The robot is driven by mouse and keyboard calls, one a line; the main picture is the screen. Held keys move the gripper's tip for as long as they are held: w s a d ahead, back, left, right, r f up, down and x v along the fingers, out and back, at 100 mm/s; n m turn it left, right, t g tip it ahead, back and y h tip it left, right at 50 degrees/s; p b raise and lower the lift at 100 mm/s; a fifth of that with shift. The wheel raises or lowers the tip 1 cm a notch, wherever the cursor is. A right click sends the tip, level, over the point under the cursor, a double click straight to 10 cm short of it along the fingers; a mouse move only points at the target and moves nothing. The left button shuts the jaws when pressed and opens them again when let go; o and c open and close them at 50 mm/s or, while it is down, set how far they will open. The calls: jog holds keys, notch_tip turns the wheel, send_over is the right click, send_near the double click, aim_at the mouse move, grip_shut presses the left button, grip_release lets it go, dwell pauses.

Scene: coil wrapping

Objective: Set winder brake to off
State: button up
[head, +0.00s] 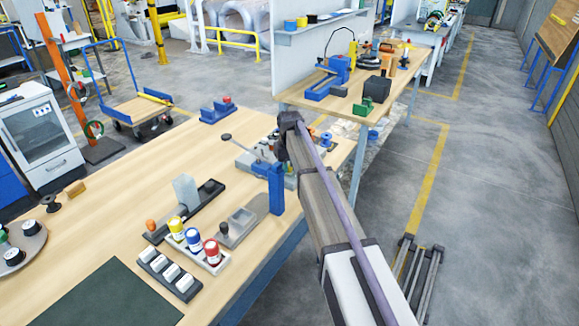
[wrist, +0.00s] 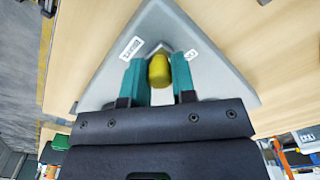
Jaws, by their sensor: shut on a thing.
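In the wrist view, a yellow knob (wrist: 159,71) stands on a grey, roughly triangular plate (wrist: 213,82). My gripper (wrist: 157,64) has its two teal fingers on either side of the knob and is shut on it. Small white labels lie on the plate, one to the left (wrist: 131,47) and one to the right (wrist: 191,54) of the knob; their text is too small to read surely. My fingers and the yellow knob are hidden there.
A blue upright block (head: 276,190) stands near the table's right edge. Yellow, blue and red bottles (head: 194,240) sit in a rack in front. A dark mat (head: 105,297) lies at the lower left. A second bench (head: 325,100) stands behind.

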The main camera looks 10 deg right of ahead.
grip_shut()
jog(key=shift+w+d, duration=1.2)
jog(key=shift+w, duration=0.1)
jog(key=o, duration=0.8)
grip_release()
jog(key=shift+d, duration=0.15)
jog(key=shift+o, duration=0.3)
notch_tip(320, 180, up, 11)
jog(key=p, duration=1.1)
jog(key=shift+f, duration=0.15)
